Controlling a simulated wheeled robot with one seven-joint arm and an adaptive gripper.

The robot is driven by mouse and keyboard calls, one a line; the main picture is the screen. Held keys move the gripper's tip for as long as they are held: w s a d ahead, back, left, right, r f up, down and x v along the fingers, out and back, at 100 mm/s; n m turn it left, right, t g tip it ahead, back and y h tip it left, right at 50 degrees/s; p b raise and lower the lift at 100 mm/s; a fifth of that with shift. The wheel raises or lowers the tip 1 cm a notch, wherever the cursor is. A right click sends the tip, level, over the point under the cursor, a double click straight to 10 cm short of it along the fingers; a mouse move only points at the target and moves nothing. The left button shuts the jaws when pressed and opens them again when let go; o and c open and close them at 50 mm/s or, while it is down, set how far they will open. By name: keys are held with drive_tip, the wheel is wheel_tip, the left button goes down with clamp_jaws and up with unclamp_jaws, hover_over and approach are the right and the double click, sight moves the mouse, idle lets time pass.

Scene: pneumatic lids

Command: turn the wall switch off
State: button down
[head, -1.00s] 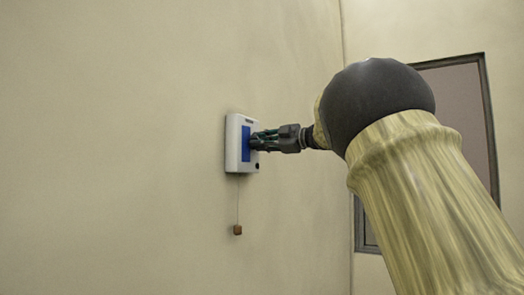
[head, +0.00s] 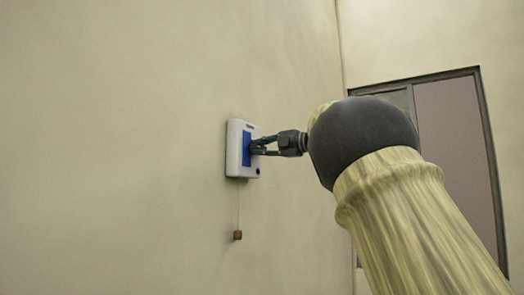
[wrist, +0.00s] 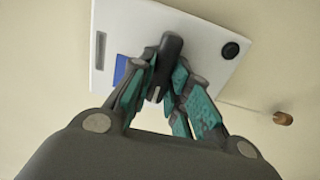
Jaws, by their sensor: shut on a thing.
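The wall switch (head: 233,150) is a white box on the wall with a blue panel and a black round knob low on its face. It also shows in the wrist view (wrist: 205,45), with a dark slot near one end. My gripper (head: 256,147) is at the blue panel. In the wrist view its fingers (wrist: 163,75) are closed around a dark grey lever (wrist: 168,50) that sticks out from the switch. The fingers and lever hide most of the blue panel there.
A thin cord hangs from the switch with a small brown weight (head: 237,235) at its end, clear of my gripper. A framed window or door (head: 460,140) is on the adjoining wall at right. The wall around the switch is bare.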

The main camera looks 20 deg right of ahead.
idle(0.3)
drive_tip(key=c, duration=1.4)
unclamp_jaws()
drive_tip(key=shift+o, duration=0.2)
drive_tip(key=shift+d, duration=0.1)
drive_tip(key=v, duration=1.2)
